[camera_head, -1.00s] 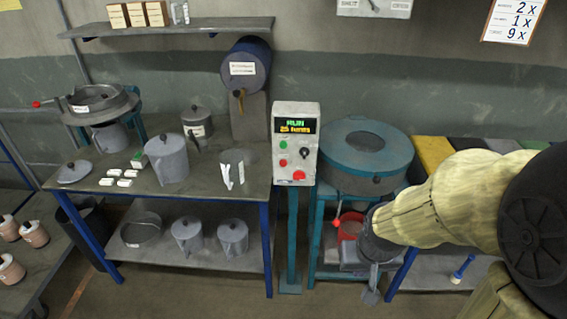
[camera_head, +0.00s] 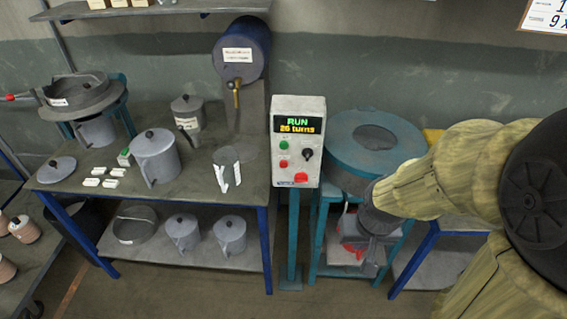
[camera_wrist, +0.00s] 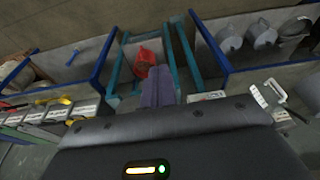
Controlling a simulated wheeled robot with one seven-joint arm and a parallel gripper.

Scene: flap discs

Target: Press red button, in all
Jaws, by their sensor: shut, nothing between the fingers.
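The grey control box (camera_head: 298,141) stands on a teal post left of my arm in the head view. Its display (camera_head: 298,125) reads RUN and 26 turns. Below it are a green button (camera_head: 284,145), a small red button (camera_head: 284,164), a black knob (camera_head: 307,154) and a larger red button (camera_head: 301,177) at the bottom. My gripper (camera_head: 372,266) is low, right of the box and apart from it, before the teal stand. In the wrist view its fingers (camera_wrist: 158,90) are together with nothing between them.
A teal round machine (camera_head: 374,143) stands right of the box, with a red container (camera_head: 352,230) on its lower shelf, partly behind my gripper. A workbench (camera_head: 136,199) on the left holds cans and white pieces.

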